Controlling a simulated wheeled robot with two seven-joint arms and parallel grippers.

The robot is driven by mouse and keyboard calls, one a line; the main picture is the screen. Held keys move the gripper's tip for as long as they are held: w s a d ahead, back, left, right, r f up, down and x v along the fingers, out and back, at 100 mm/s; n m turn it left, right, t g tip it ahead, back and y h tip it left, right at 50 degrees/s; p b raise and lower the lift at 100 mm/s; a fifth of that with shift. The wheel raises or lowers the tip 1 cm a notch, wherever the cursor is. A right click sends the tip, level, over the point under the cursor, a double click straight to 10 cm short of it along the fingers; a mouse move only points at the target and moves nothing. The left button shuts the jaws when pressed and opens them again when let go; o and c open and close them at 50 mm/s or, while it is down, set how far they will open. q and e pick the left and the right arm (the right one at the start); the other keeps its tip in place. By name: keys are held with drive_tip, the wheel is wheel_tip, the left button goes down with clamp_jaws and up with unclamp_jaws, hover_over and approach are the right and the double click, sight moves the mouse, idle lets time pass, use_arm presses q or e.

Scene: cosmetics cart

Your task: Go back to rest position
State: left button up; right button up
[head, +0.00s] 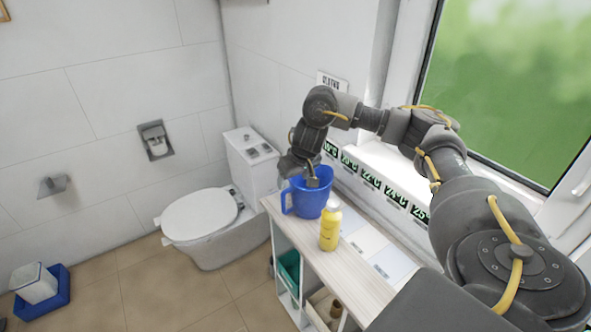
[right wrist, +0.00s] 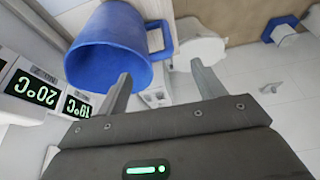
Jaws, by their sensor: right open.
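My right gripper (head: 312,178) is at the far end of the cart top, right at the blue mug (head: 308,199). In the right wrist view the two fingers (right wrist: 163,85) are spread apart. The blue mug (right wrist: 112,48) lies beyond the left finger, with its handle toward the space beyond the fingers. The fingers are not closed on it. In the head view the gripper partly covers the mug's opening. The mug stands upright on the cart top. My left gripper is not in either view.
A yellow bottle (head: 330,228) stands on the cart top (head: 350,278), just in front of the mug. Temperature displays (head: 371,179) line the window ledge to the right. A toilet (head: 207,217) stands behind the cart. Open floor (head: 165,290) lies to the left.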

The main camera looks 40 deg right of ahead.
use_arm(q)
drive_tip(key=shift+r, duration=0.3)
use_arm(e)
drive_tip(key=shift+v, duration=0.75)
